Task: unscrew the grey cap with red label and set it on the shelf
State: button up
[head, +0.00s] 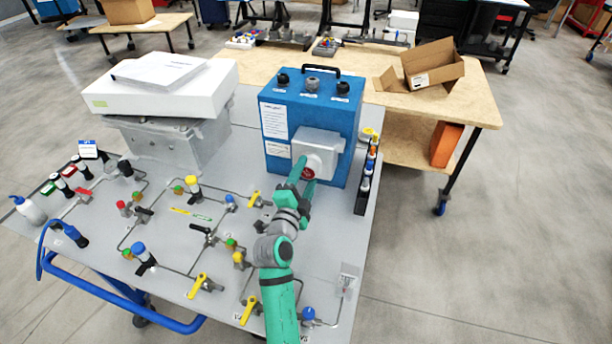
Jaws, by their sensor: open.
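The blue analyser box (350,118) stands at the back of the grey panel, with a light grey housing (322,139) on its front. At that housing is a small round grey cap (316,161) with red (309,173) showing low on it. My gripper (305,174) is open, its green fingers reaching up to the cap's front. The fingers partly hide the cap, and I cannot tell whether they touch it. Nothing shows held in the gripper. I cannot tell for sure which surface is the shelf; a narrow dark rack (361,203) with small bottles stands right of the analyser.
Valves with yellow handles (197,286) and thin pipes cover the panel (170,230) left of my arm. A white instrument (160,95) sits at the back left. Behind stands a wooden table (470,100) with an open cardboard box (433,67). The floor at right is clear.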

jog(key=m, duration=0.4)
jog(key=c, duration=1.2)
jog(key=n, duration=0.5)
jog(key=shift+n, duration=0.4)
jog(key=n, duration=0.6)
jog(key=shift+r, duration=0.1)
jog(key=n, duration=0.5)
jog(key=shift+d+n, duration=0.1)
jog(key=shift+n, duration=0.9)
jog(key=n, duration=0.5)
